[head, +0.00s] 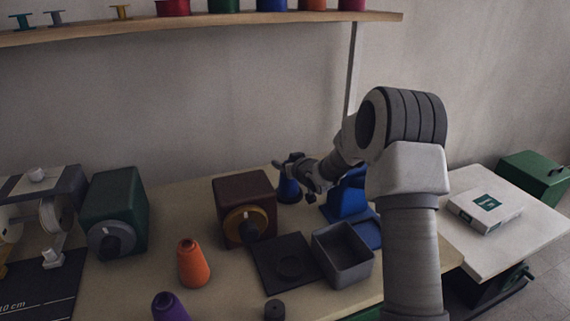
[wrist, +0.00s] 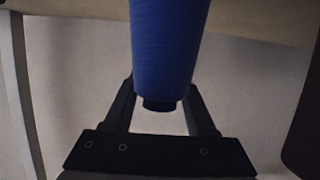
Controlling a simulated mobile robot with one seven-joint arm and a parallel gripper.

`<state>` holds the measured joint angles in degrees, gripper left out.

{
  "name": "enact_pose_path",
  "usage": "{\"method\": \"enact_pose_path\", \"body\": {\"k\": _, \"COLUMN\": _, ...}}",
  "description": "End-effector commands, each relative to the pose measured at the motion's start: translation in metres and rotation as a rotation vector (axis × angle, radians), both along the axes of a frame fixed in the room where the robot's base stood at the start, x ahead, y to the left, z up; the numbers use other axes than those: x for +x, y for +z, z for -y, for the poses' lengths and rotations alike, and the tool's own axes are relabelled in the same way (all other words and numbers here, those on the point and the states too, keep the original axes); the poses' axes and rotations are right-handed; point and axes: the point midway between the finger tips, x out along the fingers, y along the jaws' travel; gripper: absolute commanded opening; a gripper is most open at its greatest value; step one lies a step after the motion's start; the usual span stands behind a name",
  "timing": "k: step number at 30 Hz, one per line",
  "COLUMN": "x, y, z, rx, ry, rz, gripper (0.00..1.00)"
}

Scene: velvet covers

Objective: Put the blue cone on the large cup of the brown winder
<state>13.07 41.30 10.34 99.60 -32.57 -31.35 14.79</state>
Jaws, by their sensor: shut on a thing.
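The blue cone (head: 289,191) is at the back of the table, right of the brown winder (head: 240,195). My gripper (head: 291,164) is shut on its upper part. In the wrist view the cone (wrist: 168,45) fills the space between the fingers of my gripper (wrist: 162,112), its narrow dark end toward the palm. I cannot tell whether its base touches the table. The brown winder has a yellow disc (head: 234,224) with a dark knob on its front face; which part is the large cup is unclear. A dark brown edge at the wrist view's right may be the winder (wrist: 305,140).
A blue machine (head: 348,200) stands right of the cone, partly behind my arm. In front are a dark plate with a round ring (head: 270,262), a grey open box (head: 343,256), an orange cone (head: 193,264) and a purple cone (head: 170,307). A green winder (head: 118,205) stands left.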

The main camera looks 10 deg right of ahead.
Motion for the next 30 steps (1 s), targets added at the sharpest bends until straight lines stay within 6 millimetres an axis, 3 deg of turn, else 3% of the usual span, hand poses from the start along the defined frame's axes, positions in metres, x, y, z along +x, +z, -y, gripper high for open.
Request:
{"method": "enact_pose_path", "body": {"k": 4, "x": 0.000, "y": -0.003, "z": 0.000, "rx": 0.000, "ry": 0.000, "rz": 0.001, "gripper": 0.00}}
{"method": "enact_pose_path", "body": {"k": 5, "x": 0.000, "y": -0.003, "z": 0.000, "rx": 0.000, "ry": 0.000, "rz": 0.000, "gripper": 0.58}}
{"method": "enact_pose_path", "body": {"k": 10, "x": 0.000, "y": -0.002, "z": 0.000, "rx": 0.000, "ry": 0.000, "rz": 0.000, "gripper": 0.87}}
{"method": "enact_pose_path", "body": {"k": 21, "x": 0.000, "y": 0.003, "z": 0.000, "rx": 0.000, "ry": 0.000, "rz": 0.000, "gripper": 0.87}}
{"method": "enact_pose_path", "body": {"k": 30, "x": -0.042, "y": 0.019, "z": 0.012, "rx": -0.001, "ry": -0.002, "rz": 0.000, "gripper": 0.87}}
